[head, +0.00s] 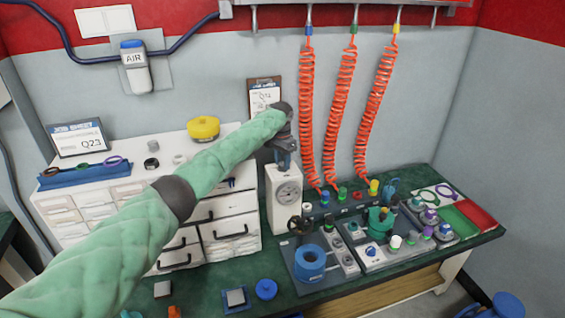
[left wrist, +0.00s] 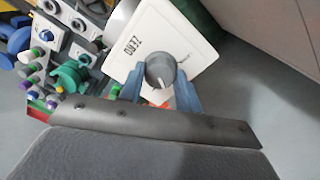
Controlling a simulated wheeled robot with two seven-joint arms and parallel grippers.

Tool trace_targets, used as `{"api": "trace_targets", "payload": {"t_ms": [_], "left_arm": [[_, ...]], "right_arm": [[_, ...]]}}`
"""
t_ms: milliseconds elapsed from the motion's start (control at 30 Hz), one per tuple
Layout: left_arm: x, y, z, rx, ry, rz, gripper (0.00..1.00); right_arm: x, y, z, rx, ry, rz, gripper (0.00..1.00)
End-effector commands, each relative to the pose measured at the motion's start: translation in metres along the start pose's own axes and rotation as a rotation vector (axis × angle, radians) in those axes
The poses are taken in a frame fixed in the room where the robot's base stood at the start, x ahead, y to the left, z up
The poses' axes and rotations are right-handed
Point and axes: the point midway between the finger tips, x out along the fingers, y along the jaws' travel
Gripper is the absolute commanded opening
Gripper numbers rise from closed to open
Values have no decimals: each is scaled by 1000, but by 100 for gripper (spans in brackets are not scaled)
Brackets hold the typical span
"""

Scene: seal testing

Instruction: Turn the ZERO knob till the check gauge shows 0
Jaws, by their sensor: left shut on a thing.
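The check gauge (head: 289,193) is a round dial on the front of a tall white box (head: 287,220). Its needle is too small to read. In the left wrist view, the grey ZERO knob (left wrist: 159,68) sits on the white top face of the box, beside the printed word ZERO. The knob has a pale pointer line. My left gripper (head: 285,160) reaches down from above the box. Its two blue fingers (left wrist: 161,82) are shut on the knob, one on each side. In the head view the knob is hidden by the gripper. My right gripper is not in view.
Orange coiled hoses (head: 307,120) hang just right of my left gripper. A clipboard (head: 264,97) is on the wall behind it. White drawers (head: 230,229) stand left of the gauge box.

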Motion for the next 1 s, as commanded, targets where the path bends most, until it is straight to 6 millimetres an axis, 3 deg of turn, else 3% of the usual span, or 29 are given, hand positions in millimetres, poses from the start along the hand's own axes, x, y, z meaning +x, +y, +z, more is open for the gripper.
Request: {"api": "trace_targets", "payload": {"t_ms": [433,467,567,1000], "left_arm": [[-1,-1,0,12,0,-1,11],[-1,-1,0,12,0,-1,38],[-1,-1,0,12,0,-1,55],[-9,0,-1,13,2,-1,55]], "right_arm": [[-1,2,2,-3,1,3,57],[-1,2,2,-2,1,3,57],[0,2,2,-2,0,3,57],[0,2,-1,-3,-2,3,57]]}}
